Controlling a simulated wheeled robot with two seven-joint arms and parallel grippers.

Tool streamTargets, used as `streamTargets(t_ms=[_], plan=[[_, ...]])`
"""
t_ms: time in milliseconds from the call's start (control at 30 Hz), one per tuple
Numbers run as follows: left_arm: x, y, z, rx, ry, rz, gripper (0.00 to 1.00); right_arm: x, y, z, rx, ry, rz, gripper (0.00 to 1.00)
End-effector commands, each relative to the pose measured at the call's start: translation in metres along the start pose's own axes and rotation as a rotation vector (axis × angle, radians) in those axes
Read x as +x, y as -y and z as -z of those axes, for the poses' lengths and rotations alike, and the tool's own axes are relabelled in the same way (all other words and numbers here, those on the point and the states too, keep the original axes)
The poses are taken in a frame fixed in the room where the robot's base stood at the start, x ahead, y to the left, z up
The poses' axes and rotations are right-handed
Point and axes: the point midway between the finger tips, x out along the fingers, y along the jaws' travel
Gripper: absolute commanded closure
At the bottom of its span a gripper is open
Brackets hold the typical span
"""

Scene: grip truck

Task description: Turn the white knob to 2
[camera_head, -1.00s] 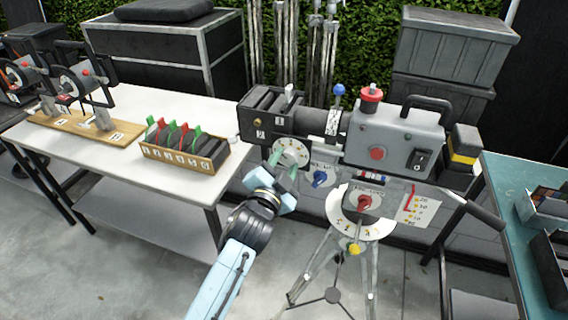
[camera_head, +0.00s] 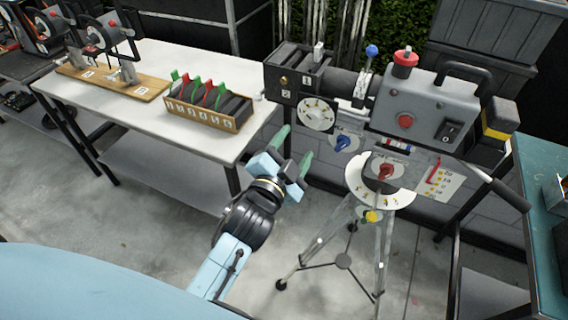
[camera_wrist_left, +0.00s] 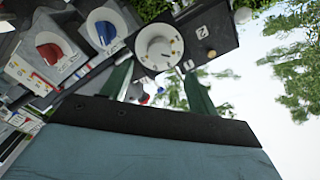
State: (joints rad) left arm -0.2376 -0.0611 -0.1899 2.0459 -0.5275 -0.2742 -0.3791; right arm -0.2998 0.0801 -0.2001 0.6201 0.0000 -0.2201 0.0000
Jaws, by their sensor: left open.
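The white knob sits at the middle of a round white dial (camera_head: 316,114) with small marks, on the front of the dark box at the left end of the camera rig. The dial also shows in the left wrist view (camera_wrist_left: 158,47), where its marks are too small to read surely. My left gripper (camera_head: 293,152) is open and empty, below and slightly left of the dial in the head view, apart from it. In the left wrist view its green fingers (camera_wrist_left: 160,85) are spread, with the dial beyond and between them. My right gripper is not in view.
A blue knob (camera_head: 343,143) and a red knob (camera_head: 386,172) on a white dial are to the right. The rig stands on a tripod (camera_head: 345,262). A white table (camera_head: 140,60) with a box of discs (camera_head: 210,108) is at left; a teal table (camera_head: 540,190) is at right.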

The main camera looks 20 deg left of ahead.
Motion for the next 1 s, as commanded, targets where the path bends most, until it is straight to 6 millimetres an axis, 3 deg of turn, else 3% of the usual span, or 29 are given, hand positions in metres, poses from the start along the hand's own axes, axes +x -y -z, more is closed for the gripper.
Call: streamTargets(t_ms=[100, 333, 1000], plan=[[-0.024, -0.001, -0.001, -0.001, 0.001, -0.001, 0.4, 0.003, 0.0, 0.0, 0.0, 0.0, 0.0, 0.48], [-0.049, -0.001, 0.0, -0.002, 0.0, -0.001, 0.4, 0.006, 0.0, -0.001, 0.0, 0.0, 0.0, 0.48], [-0.053, -0.003, -0.002, -0.004, 0.003, -0.005, 0.4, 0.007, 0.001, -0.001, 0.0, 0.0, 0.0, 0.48]])
